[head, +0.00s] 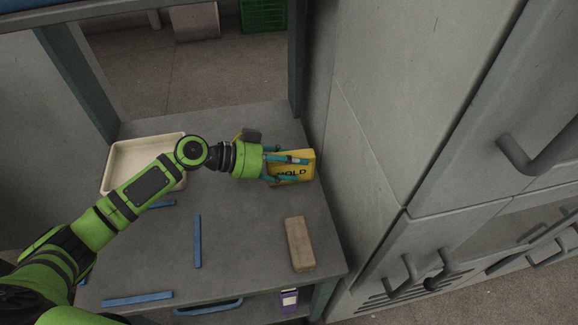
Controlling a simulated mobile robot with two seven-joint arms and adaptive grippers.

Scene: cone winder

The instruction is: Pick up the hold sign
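The yellow hold sign (307,171) stands at the right back of the grey workbench, near the cabinet side. Its dark lettering faces me, and the first letter is partly covered by a finger. My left gripper (287,167) reaches in from the left, with its teal fingers spread apart and overlapping the sign. One finger lies across its upper part, the other across its lower left. Whether the fingers touch the sign cannot be told. My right gripper is not in view.
A cream tray (111,171) lies at the left back of the bench (240,240). A tan block (299,244) lies at the right front. Several blue strips (197,241) lie on the bench. A grey cabinet wall (375,120) rises close to the right of the sign.

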